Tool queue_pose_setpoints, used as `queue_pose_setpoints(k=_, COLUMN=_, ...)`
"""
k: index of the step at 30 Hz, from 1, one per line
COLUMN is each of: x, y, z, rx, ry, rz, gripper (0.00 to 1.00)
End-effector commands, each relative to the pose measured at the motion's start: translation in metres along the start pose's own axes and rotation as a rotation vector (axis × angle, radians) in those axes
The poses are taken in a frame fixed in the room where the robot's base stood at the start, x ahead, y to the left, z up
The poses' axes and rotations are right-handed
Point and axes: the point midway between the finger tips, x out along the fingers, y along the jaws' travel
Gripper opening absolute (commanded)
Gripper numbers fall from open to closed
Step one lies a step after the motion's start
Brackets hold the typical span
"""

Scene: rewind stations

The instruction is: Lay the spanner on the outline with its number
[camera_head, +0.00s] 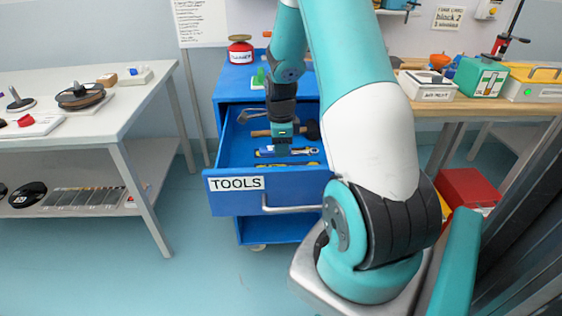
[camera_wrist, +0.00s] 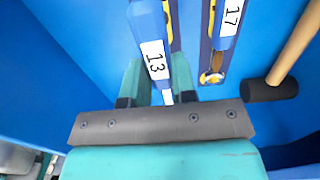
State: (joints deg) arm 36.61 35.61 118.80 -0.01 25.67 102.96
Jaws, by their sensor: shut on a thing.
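The blue spanner marked 13 (camera_wrist: 152,52) is between the two teal fingers of my gripper (camera_wrist: 157,88), which are shut on it. In the head view my gripper (camera_head: 282,150) points down inside the open blue drawer (camera_head: 222,150), with the spanner's silver end (camera_head: 312,150) showing at its right. A yellow-edged shape (camera_wrist: 169,22) lies beside the held spanner, partly hidden. A second blue spanner marked 17 (camera_wrist: 229,22) lies to the right over a dark strip with a yellow-edged outline (camera_wrist: 211,77). I cannot tell whether the held spanner touches the drawer floor.
A hammer with a wooden handle (camera_wrist: 297,40) and black end (camera_wrist: 268,91) lies to the right in the drawer. The drawer front bears a TOOLS label (camera_head: 236,183). A red tin (camera_head: 240,52) stands on the cabinet top. A white table (camera_head: 130,105) is at left.

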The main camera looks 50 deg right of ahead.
Motion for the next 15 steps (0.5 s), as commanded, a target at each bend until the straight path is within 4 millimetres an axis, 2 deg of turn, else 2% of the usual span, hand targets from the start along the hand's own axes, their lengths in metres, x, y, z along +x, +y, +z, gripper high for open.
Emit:
queue_pose_setpoints(k=9, x=0.041, y=0.0, z=0.0, rx=-0.001, ry=0.0, rz=0.002, gripper=0.0)
queue_pose_setpoints(k=15, x=0.046, y=0.0, z=0.0, rx=-0.001, ry=-0.001, rz=-0.002, gripper=0.0)
